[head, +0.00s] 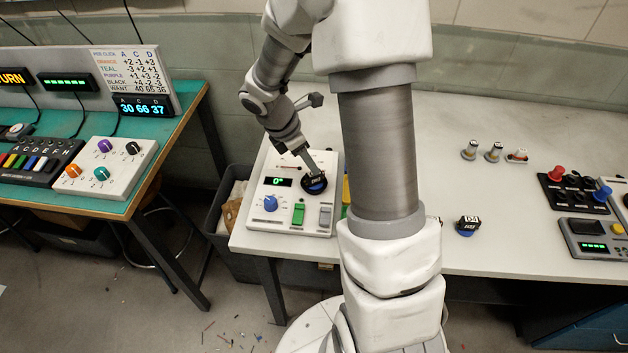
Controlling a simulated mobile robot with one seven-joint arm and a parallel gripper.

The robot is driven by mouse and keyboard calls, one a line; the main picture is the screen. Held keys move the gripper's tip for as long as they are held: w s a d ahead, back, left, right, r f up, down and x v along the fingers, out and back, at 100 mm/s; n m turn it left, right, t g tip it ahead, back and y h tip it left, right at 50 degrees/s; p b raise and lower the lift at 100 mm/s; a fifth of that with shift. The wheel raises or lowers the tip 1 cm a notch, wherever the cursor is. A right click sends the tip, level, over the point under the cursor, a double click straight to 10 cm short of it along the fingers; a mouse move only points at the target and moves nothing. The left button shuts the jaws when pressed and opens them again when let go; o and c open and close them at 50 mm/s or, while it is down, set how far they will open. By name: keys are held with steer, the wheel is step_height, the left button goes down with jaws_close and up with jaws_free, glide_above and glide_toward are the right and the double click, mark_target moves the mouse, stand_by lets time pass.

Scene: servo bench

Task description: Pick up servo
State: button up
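A small black servo-like piece with white lettering and a blue lower part (315,184) sits on the white tester box (258,222), right of its green "0°" display. My gripper (314,168) reaches down from the upper left, its tip at the top of this piece. I cannot tell whether it touches the piece or whether its fingers are open or shut. A second small black block with white lettering and some blue (467,225) lies on the pale bench, right of my arm.
The tester box has a blue knob (270,203), a green switch (298,214) and a grey switch (325,216). Several small knobbed parts (494,152) and control boxes (575,194) stand right. A dark bin (226,215) is left of the bench.

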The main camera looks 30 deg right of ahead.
mark_target(314, 179)
steer(key=x, duration=0.5)
steer(key=shift+s+f+b, duration=0.15)
steer(key=shift+f+b, duration=0.05)
steer(key=shift+b, duration=0.15)
jaws_close()
